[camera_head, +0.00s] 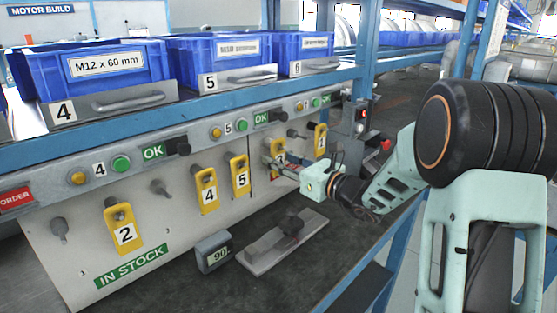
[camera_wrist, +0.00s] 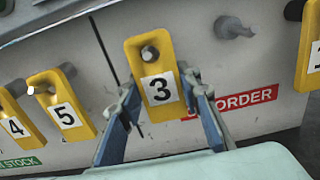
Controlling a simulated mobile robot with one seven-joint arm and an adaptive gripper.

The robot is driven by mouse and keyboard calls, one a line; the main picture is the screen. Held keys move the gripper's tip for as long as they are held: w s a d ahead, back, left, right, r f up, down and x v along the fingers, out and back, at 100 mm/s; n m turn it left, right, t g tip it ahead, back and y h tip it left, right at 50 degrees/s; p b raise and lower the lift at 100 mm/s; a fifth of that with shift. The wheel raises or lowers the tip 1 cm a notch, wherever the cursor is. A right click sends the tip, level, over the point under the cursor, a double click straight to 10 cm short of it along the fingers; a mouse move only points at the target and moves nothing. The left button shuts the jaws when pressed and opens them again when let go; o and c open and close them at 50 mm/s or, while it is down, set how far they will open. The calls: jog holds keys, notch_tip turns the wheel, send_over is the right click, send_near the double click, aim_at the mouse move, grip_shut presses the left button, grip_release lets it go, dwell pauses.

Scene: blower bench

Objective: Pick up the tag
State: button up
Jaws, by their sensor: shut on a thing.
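A yellow tag numbered 3 (camera_wrist: 157,50) hangs on a peg that shows through its hole in the wrist view. My gripper (camera_wrist: 162,92) has one finger on each side of this tag's lower part and is shut on it. In the head view my gripper (camera_head: 282,166) reaches the board from the right and partly covers this tag (camera_head: 279,147). Other yellow tags hang on the same board: tag 2 (camera_head: 123,235), tag 4 (camera_head: 206,190), tag 5 (camera_head: 240,178) and tag 1 (camera_head: 320,140).
Bare pegs (camera_head: 160,187) stick out between the tags, one (camera_wrist: 235,27) to the right of tag 3. Below are a small grey block marked 90 (camera_head: 214,252) and a metal plate with a dark knob (camera_head: 268,250). Blue bins (camera_head: 95,75) stand on the shelf above.

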jog(key=p+v, duration=0.3)
jog(key=v, duration=1.5)
jog(key=shift+r, duration=0.55)
jog(key=v, duration=0.7)
jog(key=shift+d+p, duration=0.25)
jog(key=shift+p, duration=0.05)
jog(key=shift+s+a, duration=0.1)
dwell(1.0)
